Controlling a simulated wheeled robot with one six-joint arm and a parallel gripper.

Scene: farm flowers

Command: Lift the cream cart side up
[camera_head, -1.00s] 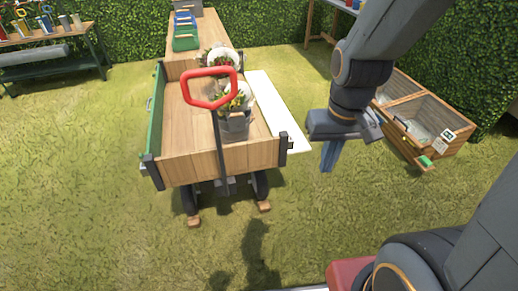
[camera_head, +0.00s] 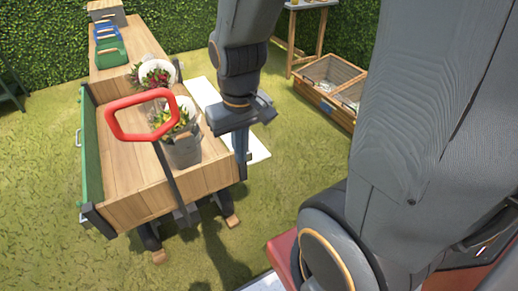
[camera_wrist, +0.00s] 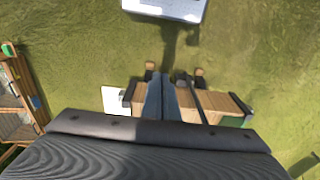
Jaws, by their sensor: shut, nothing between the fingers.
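The cream cart side (camera_head: 257,149) hangs folded down and outward along the right of the wooden cart (camera_head: 126,208), below its bed. Part of it is hidden behind my arm. It also shows as a pale panel in the wrist view (camera_wrist: 115,101). My gripper (camera_head: 241,150) points down above the cream side, near the cart's front right corner. In the wrist view its two fingers (camera_wrist: 161,80) are together and empty, in front of the cart's front board. Whether they touch the cart or the panel, I cannot tell.
A red-handled pull bar (camera_head: 143,137) rises at the cart's front. A flower bucket (camera_head: 182,150) stands in the bed near my gripper. The green side (camera_head: 90,145) stands upright on the left. A wooden cold frame (camera_head: 328,112) is at the right; grass between is clear.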

